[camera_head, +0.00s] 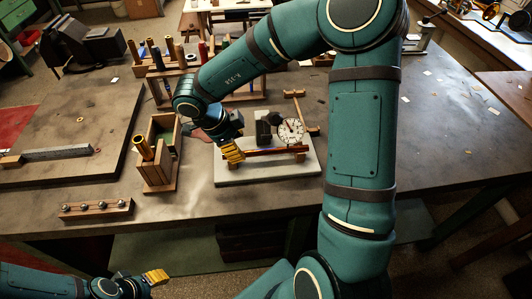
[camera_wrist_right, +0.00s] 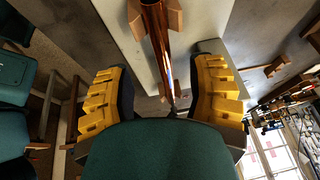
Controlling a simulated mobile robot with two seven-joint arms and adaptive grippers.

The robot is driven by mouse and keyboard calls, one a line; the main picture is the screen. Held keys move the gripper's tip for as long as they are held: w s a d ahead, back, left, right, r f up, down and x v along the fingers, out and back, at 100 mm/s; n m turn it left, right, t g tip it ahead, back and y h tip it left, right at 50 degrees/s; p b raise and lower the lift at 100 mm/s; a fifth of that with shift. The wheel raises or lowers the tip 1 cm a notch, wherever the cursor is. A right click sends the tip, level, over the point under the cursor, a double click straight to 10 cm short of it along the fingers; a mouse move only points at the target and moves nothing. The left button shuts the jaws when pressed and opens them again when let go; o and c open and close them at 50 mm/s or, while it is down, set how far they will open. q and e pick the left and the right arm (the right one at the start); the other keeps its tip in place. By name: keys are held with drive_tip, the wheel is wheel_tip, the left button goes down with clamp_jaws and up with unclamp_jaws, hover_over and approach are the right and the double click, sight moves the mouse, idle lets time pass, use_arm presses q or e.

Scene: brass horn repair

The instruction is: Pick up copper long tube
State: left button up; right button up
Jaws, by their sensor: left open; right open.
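The copper long tube (camera_head: 275,151) lies across wooden supports on a pale slab (camera_head: 232,174) on the bench. My right gripper (camera_head: 233,151) is open at the tube's left end, fingers pointing down. In the right wrist view the copper tube (camera_wrist_right: 157,40) runs from the top edge down between the two yellow fingers of my right gripper (camera_wrist_right: 162,95), with room on both sides. My left gripper (camera_head: 158,277) is open and empty at the bottom left, in front of the bench, away from the tube.
A dial gauge (camera_head: 291,131) stands behind the tube on the slab. A wooden box with a brass tube (camera_head: 143,148) stands to the left. A wooden strip with several metal balls (camera_head: 96,209) lies at the front left. The bench (camera_head: 215,218) is bare in front of the slab.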

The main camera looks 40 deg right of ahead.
sight(244, 153)
drive_tip(key=b+x, duration=0.1)
drive_tip(key=x, duration=0.3)
drive_tip(key=shift+d+f+b, duration=0.2)
drive_tip(key=shift+f+b, duration=0.1)
drive_tip(key=shift+b, duration=0.05)
drive_tip(key=shift+r, duration=0.1)
drive_tip(key=shift+c, duration=0.4)
clamp_jaws()
